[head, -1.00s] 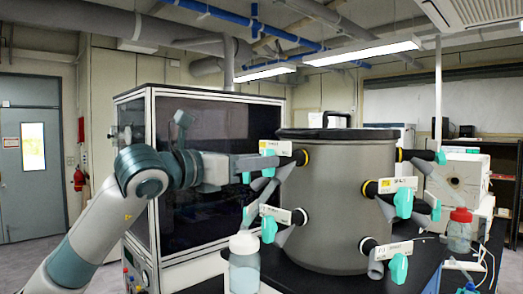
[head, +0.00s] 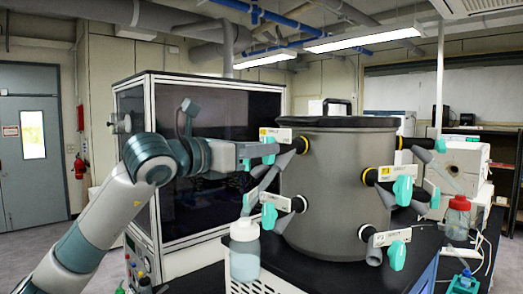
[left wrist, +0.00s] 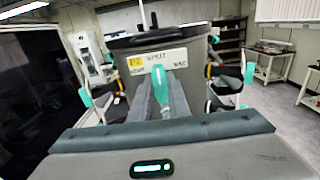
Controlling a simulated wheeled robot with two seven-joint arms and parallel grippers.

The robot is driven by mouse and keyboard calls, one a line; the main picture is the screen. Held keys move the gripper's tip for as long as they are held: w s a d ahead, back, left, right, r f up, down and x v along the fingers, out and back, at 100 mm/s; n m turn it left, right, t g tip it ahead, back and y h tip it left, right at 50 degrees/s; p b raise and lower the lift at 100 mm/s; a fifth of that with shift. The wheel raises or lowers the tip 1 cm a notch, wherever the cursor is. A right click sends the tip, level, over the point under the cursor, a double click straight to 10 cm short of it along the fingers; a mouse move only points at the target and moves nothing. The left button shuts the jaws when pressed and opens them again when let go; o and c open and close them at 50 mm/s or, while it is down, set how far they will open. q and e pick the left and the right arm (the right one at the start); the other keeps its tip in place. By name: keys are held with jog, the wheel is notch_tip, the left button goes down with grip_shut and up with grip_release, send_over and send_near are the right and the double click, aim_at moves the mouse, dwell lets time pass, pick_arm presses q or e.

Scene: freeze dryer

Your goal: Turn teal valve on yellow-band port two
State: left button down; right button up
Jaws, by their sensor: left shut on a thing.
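A large grey drum (head: 335,195) carries several ports with white labels and teal valves. The port at its upper left has a yellow band (head: 304,144) and a white label (head: 276,134) with a yellow patch. My left gripper (head: 262,152) reaches in from the left at this port, shut on its teal valve (head: 268,158). In the left wrist view this valve (left wrist: 178,96) sits between the two grey fingers, below the label (left wrist: 158,61). My right gripper is not in view.
Lower ports have white bands. A clear bottle with a white cap (head: 244,229) stands below my left gripper. A red-capped bottle (head: 459,204) stands at right.

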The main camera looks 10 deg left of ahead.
pick_arm(q)
jog(key=shift+f+m+b, duration=0.15)
jog(key=shift+m+b, duration=0.15)
jog(key=shift+b, duration=0.25)
jog(key=m+b, duration=0.6)
jog(key=b, duration=0.2)
jog(key=shift+s, duration=0.1)
jog(key=m+b, duration=0.2)
jog(key=m, duration=0.1)
jog(key=shift+d+m+b, duration=0.1)
jog(key=shift+m+b, duration=0.4)
jog(key=shift+m, duration=0.6)
jog(key=c, duration=1.7)
grip_release()
